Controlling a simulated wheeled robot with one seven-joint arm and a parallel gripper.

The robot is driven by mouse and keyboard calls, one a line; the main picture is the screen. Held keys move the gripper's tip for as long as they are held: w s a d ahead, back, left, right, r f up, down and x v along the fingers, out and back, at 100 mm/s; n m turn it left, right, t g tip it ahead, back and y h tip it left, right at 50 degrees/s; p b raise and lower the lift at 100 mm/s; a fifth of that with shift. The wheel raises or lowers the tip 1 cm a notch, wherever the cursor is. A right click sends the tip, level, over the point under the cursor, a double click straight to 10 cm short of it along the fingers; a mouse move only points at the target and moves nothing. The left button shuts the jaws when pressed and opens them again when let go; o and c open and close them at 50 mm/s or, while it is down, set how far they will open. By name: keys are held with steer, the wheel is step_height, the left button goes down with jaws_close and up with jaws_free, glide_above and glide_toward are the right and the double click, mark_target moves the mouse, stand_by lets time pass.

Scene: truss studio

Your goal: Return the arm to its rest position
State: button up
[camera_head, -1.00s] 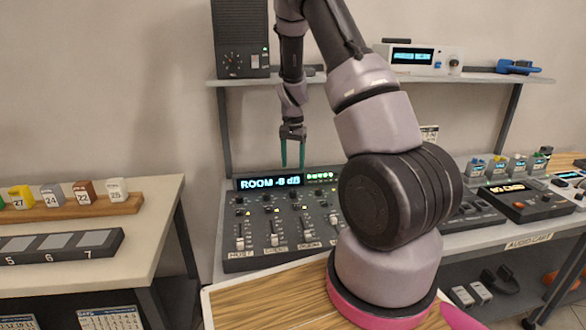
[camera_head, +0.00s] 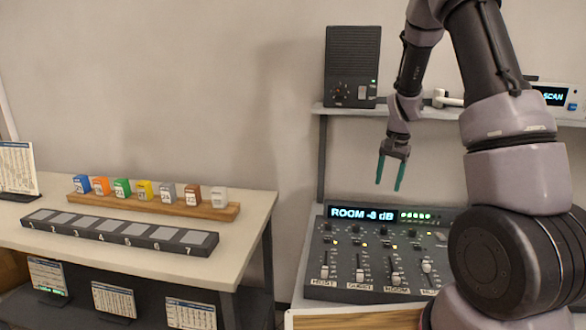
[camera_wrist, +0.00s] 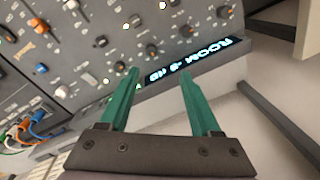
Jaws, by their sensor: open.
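My gripper (camera_head: 390,174) hangs fingers-down from my arm, above the back edge of the audio mixer (camera_head: 345,289). Its two green fingers are apart with nothing between them. In the wrist view my gripper (camera_wrist: 158,88) points toward the mixer's lit display (camera_wrist: 192,62), and the fingers look clear of it. The mixer display reads "ROOM -8 dB". My arm is bent, its upper links rising out of the top of the head view and its thick lower joint hiding the mixer's right side.
A dark speaker box (camera_head: 351,66) stands on the shelf (camera_head: 437,112) behind my gripper. At left, a table (camera_head: 110,250) holds a wooden rack (camera_head: 150,204) of coloured blocks and a numbered dark strip (camera_head: 112,236). A gap separates table and mixer bench. Coloured cables (camera_wrist: 28,132) show at the mixer's edge.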

steer(key=s+a+r+n+t+y, duration=0.1)
steer(key=s+a+r+t, duration=0.1)
steer(key=s+r, duration=0.5)
steer(key=s+a+r+n+t, duration=0.1)
steer(key=s+a+r, duration=0.15)
steer(key=r, duration=0.85)
steer(key=s+a+r+n+t, duration=0.1)
steer(key=s+r, duration=0.3)
steer(key=s, duration=0.4)
steer(key=s+a+r+n+t, duration=0.1)
steer(key=s+r, duration=0.3)
steer(key=s, duration=0.5)
steer(key=shift+s+a+r+t, duration=0.15)
steer(key=shift+a+r+t, duration=0.05)
steer(key=shift+a+t, duration=0.45)
